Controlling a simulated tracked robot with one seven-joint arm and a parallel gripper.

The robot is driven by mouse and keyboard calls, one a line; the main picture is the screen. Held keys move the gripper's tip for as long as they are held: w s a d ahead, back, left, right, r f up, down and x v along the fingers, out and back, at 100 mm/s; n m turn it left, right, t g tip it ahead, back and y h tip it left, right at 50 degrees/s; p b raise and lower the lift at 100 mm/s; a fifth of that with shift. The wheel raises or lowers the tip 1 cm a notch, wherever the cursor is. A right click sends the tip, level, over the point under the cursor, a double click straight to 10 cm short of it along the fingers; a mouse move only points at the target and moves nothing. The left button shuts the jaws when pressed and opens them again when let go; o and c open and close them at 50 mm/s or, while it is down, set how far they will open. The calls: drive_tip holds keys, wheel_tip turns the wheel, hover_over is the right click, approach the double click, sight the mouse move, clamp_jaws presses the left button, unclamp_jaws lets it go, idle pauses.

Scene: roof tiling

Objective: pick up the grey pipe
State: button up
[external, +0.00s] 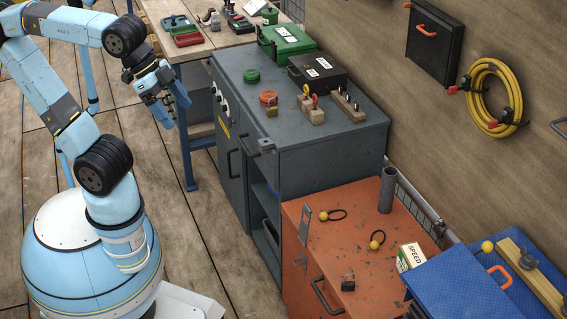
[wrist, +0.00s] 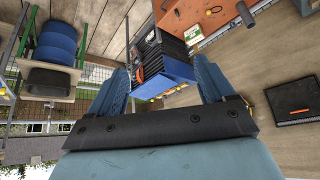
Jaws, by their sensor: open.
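The grey pipe (external: 387,190) stands upright on the back part of the orange cabinet top (external: 345,240), close to the wall side. In the wrist view a grey cylinder at the top edge, which looks like the pipe (wrist: 244,13), shows beside the orange top. My gripper (external: 172,110) is in the air left of the grey cabinet, well away from the pipe. Its two light-blue fingers are spread apart in the wrist view (wrist: 161,70), with nothing held between them.
A blue toolbox (external: 450,280) stands at right. The grey cabinet (external: 335,135), carrying cases and small parts, lies between my gripper and the pipe.

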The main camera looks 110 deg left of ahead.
drive_tip(key=w+a+r+n+t+y, duration=0.2)
drive_tip(key=w+a+r+t+y, duration=0.15)
drive_tip(key=w+a, duration=0.9)
drive_tip(key=w+a+r+n+t+y, duration=0.15)
drive_tip(key=w+a+r, duration=0.25)
drive_tip(key=w+a, duration=0.85)
drive_tip(key=w+a+f+t, duration=0.1)
drive_tip(key=w+a+t, duration=0.2)
drive_tip(key=w+a, duration=0.65)
drive_tip(key=w+a+f+m+t+h, duration=0.15)
drive_tip(key=a+f, duration=0.25)
drive_tip(key=a, duration=0.4)
drive_tip(key=w+a+f+t, duration=0.2)
drive_tip(key=a+f, duration=0.2)
drive_tip(key=a, duration=0.3)
approach(393, 185)
drive_tip(key=w+a+f, duration=0.2)
drive_tip(key=w+a, duration=0.1)
drive_tip(key=w, duration=0.1)
drive_tip(key=x, duration=0.4)
drive_tip(key=shift+w+a+r, duration=0.1)
drive_tip(key=shift+r, duration=0.1)
drive_tip(key=shift+w+a, duration=0.2)
drive_tip(key=shift+w, duration=0.5)
